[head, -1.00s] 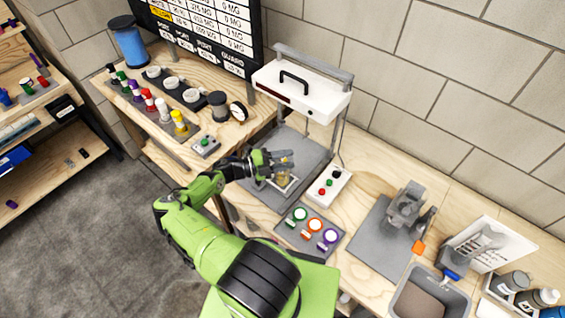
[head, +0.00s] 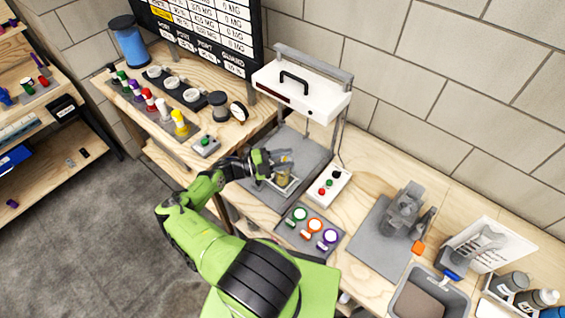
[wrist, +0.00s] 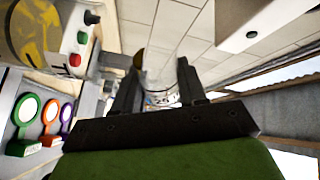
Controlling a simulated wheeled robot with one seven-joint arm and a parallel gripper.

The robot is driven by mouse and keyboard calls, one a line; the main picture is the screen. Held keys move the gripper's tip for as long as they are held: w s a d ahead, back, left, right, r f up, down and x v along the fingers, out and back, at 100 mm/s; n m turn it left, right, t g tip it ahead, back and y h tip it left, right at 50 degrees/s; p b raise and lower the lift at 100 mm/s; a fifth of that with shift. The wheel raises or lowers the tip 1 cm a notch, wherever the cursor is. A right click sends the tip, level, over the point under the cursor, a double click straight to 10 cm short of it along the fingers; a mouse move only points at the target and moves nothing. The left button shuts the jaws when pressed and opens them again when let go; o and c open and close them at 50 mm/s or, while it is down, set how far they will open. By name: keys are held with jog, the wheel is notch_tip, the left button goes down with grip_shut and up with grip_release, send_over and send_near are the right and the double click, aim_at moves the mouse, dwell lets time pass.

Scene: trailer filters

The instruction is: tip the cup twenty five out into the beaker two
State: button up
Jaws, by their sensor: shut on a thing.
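My gripper (head: 284,159) is over the grey platform under the white lamp-like unit, rolled to one side. In the wrist view my gripper (wrist: 158,75) has its two dark fingers apart; a small amber-brown piece, probably part of the cup (wrist: 138,60), shows by the left fingertip. I cannot tell whether anything is pouring.
The white overhead unit (head: 302,88) stands on posts close behind my gripper. A button box (head: 328,187) is to the right. A panel with green, orange and purple discs (head: 309,231) lies in front. A grey stand (head: 404,210) is further right.

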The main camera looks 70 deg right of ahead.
jog(key=shift+d+r+n, duration=0.15)
jog(key=shift+n, duration=0.55)
dwell(0.5)
jog(key=shift+r+n+p, duration=0.5)
jog(key=shift+p, duration=0.1)
